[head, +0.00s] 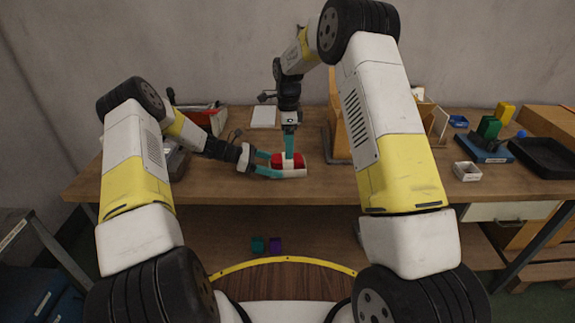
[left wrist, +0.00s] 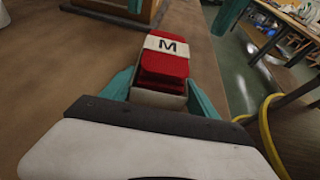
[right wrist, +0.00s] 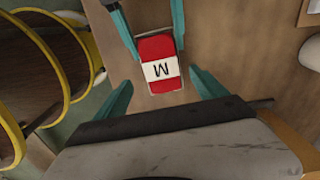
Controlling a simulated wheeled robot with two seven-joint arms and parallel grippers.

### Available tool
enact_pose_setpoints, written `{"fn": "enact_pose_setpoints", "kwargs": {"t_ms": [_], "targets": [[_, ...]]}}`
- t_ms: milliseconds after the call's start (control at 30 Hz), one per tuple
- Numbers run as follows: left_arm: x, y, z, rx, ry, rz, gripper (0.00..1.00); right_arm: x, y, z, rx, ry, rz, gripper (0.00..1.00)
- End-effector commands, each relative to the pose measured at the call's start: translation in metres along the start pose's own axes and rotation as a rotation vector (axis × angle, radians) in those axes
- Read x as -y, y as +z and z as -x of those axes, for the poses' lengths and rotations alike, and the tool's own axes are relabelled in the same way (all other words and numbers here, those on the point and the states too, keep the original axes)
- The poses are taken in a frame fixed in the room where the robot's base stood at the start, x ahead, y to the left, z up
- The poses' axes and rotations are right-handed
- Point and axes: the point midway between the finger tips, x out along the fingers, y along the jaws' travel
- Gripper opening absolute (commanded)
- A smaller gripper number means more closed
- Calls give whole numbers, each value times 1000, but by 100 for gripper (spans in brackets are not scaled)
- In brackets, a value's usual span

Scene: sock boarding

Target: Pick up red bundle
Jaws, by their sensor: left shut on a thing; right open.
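The red bundle (head: 281,158) has a white band marked M, clear in the left wrist view (left wrist: 165,66) and right wrist view (right wrist: 157,50). My right gripper (head: 289,145) points down from above the bundle. Its teal fingers (right wrist: 160,90) are open and spread wider than the bundle, with nothing held between them. Whether the bundle touches the table is unclear.
The wooden table (head: 240,185) is clear in front of the bundle. A white sheet (head: 263,117) lies behind it, and a wooden frame (head: 337,125) stands close on the right. A small white box (head: 467,171) and a black tray (head: 545,155) are farther right.

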Motion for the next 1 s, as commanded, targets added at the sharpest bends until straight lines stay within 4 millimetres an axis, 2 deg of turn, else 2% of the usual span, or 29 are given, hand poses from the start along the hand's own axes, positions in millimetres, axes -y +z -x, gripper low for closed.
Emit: {"fn": "enact_pose_setpoints", "kwargs": {"t_ms": [167, 433, 667, 1000], "targets": [[0, 0, 0, 0, 0, 0, 30, 1, 1, -12, 0, 1, 2, 82], [0, 0, 0, 0, 0, 0, 30, 2, 2, -50, 0, 1, 1, 82], [0, 0, 0, 0, 0, 0, 30, 3, 2, -53, 0, -1, 2, 82], [0, 0, 0, 0, 0, 0, 30, 3, 2, -53, 0, -1, 2, 17]]}}
